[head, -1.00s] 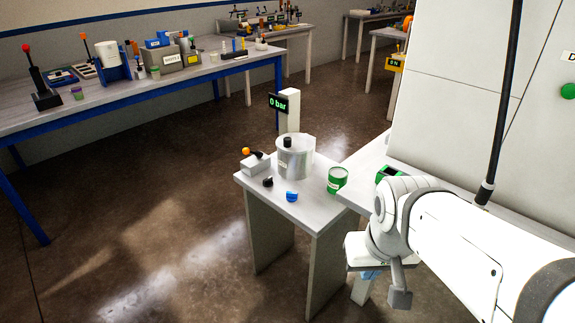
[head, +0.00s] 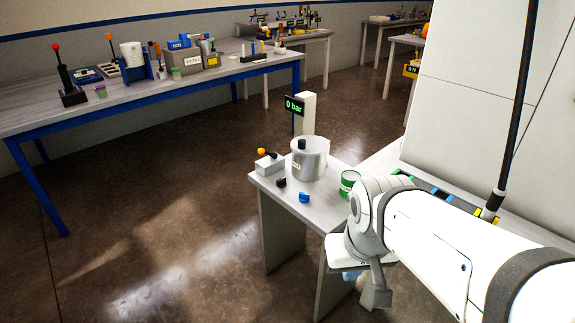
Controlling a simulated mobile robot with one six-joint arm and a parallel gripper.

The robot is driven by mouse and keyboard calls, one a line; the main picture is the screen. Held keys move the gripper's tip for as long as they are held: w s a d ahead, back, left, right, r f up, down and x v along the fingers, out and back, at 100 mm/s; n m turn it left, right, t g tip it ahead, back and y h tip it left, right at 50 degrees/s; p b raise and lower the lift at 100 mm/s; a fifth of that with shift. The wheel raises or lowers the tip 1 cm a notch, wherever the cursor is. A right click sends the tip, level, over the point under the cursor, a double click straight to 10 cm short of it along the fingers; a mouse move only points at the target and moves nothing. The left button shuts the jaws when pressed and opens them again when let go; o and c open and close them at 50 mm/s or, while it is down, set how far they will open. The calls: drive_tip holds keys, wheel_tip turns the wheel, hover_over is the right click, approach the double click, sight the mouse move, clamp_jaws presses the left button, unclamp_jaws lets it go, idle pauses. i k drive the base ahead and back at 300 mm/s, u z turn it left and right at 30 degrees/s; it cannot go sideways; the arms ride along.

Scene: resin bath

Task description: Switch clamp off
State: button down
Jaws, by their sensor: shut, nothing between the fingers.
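I cannot make out a thing marked as the clamp. A grey box with an orange-tipped lever (head: 268,162) stands on the small table (head: 318,214) in the head view. Beside it are a metal pot (head: 311,160) with a black knob on its lid, a black knob (head: 281,183) and a blue knob (head: 304,197). A display (head: 294,105) behind the pot reads 0 bar. My gripper (head: 376,298) is shut and empty, low in front of the table's right side, apart from the lever box. My arm hides part of the table.
A green can (head: 348,182) stands by the pot, partly behind my arm. A ledge with coloured items (head: 437,192) runs along the white cabinet (head: 480,80). A blue-legged bench (head: 40,120) with many tools stands at left. The floor (head: 150,230) between is clear.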

sight(304, 198)
drive_tip(key=z, duration=0.05)
drive_tip(key=i, duration=1)
drive_tip(key=u, duration=0.05)
